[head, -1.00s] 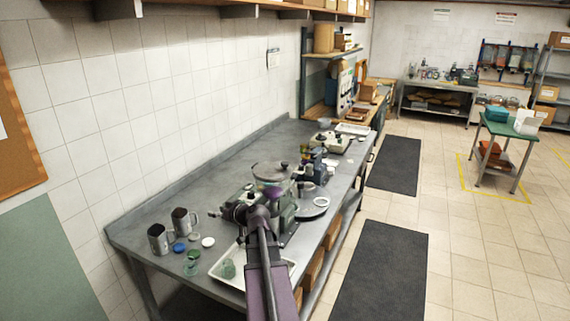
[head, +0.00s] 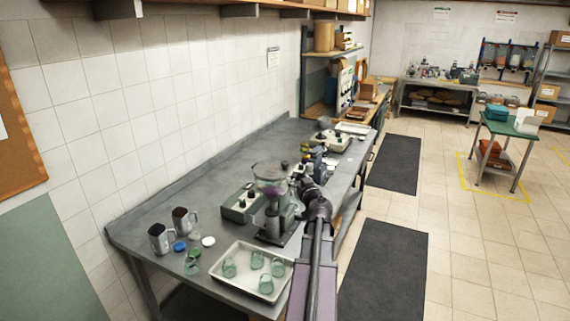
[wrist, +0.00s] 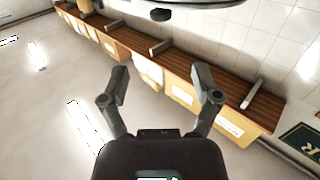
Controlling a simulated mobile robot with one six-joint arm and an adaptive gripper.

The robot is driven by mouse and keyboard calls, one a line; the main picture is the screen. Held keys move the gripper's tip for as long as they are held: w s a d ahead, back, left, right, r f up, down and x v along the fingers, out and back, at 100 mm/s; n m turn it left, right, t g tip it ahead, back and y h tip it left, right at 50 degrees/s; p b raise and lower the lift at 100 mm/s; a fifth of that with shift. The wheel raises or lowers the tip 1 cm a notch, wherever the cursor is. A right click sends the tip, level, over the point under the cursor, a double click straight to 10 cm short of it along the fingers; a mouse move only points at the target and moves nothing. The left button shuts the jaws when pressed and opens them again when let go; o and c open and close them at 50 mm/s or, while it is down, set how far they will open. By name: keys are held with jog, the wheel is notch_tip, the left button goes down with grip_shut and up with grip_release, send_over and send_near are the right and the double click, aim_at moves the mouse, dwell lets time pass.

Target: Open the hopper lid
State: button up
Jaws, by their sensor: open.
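The hopper (head: 270,187) is the clear, round-topped upper part of the grey grinder (head: 272,222) on the steel bench in the head view. A flat round lid (head: 266,167) lies across its top and looks closed, with a small dark knob by its right edge. My gripper (head: 303,182) is just right of the hopper, small and partly hidden by my arm. In the wrist view my gripper (wrist: 161,82) is open, with nothing between its fingers. A round rim with a dark knob (wrist: 160,14) shows at the top edge there, beyond the fingertips.
A white tray (head: 226,283) with several green glass jars is in front of the grinder. A grey-green box (head: 238,207) stands close left of it. Two metal jugs (head: 158,238) and several small caps are at the left. More equipment stands behind. The bench's back left is clear.

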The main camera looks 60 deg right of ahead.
aim_at(286, 162)
jog(key=shift+w, duration=0.1)
jog(key=x, duration=1.3)
jog(key=shift+w+d, duration=0.2)
jog(key=shift+w, duration=0.05)
jog(key=shift+c, duration=0.2)
grip_shut()
jog(key=shift+s+d+r+p, duration=0.1)
jog(key=shift+s+r+p, duration=0.1)
jog(key=shift+p, duration=0.1)
